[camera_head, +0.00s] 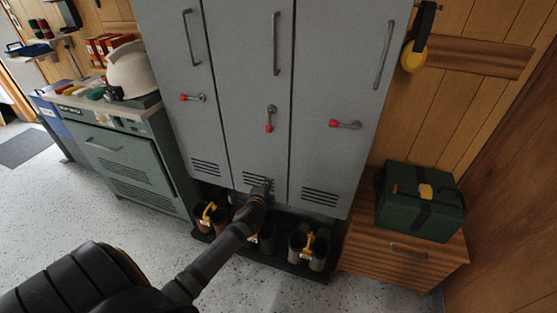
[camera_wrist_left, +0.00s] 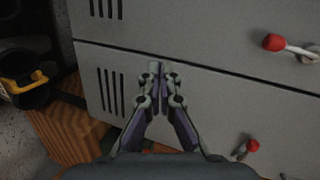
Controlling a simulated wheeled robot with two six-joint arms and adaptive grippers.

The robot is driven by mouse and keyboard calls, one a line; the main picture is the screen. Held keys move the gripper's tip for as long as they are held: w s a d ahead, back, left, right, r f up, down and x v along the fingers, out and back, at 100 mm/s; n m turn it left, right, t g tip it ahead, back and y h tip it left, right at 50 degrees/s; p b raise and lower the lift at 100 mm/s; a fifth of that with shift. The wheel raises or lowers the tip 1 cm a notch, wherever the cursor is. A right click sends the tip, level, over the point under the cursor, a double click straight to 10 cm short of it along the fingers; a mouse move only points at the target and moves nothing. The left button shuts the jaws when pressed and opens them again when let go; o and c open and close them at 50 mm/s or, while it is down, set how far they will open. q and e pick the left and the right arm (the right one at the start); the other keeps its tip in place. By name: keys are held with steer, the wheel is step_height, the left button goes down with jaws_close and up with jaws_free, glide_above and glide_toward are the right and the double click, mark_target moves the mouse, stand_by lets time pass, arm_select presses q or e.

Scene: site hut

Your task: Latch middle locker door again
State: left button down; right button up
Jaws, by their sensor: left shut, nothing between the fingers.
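The middle locker door (camera_head: 250,90) is grey and looks flush with its neighbours. Its red-tipped lever (camera_head: 270,118) hangs straight down, red end lowest; it also shows at the upper right of the left wrist view (camera_wrist_left: 290,46). My left gripper (camera_head: 262,188) is in front of the bottom of the locker, below that lever, near the middle door's vents. In the left wrist view its fingertips (camera_wrist_left: 160,70) are together and empty, near the seam between the middle and right doors. I cannot tell whether they touch the metal. My right gripper is not in view.
The left door's lever (camera_head: 192,98) and the right door's lever (camera_head: 345,124) lie roughly level, red ends left. Boots (camera_head: 300,247) with yellow tags stand under the locker. A green bag (camera_head: 420,200) sits on a wooden cabinet (camera_head: 400,252) at right. A white helmet (camera_head: 133,70) is at left.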

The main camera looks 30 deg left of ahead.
arm_select(q)
steer(key=w+d+r+m+t+b, duration=0.1)
steer(key=d+r+m+t+b, duration=0.2)
steer(key=r, duration=0.9)
steer(key=shift+r+t+y, duration=0.35)
steer(key=shift+t+y, duration=0.05)
steer(key=shift+t, duration=0.1)
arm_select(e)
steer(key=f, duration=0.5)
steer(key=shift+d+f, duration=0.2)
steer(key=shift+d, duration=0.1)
arm_select(q)
steer(key=shift+w, duration=0.1)
glide_toward(277, 128)
steer(key=w, duration=0.1)
steer(key=w+d, duration=0.1)
steer(key=w, duration=0.1)
steer(key=w+d, duration=0.1)
steer(key=w, duration=0.1)
steer(key=shift+w+d+f+b, duration=0.15)
steer(key=shift+d+b, duration=0.1)
steer(key=shift+b, duration=0.05)
steer(key=a, duration=0.3)
steer(key=shift+s+a+r, duration=0.2)
steer(key=shift+s+a, duration=0.05)
steer(key=shift+s, duration=0.05)
steer(key=shift+a, duration=0.15)
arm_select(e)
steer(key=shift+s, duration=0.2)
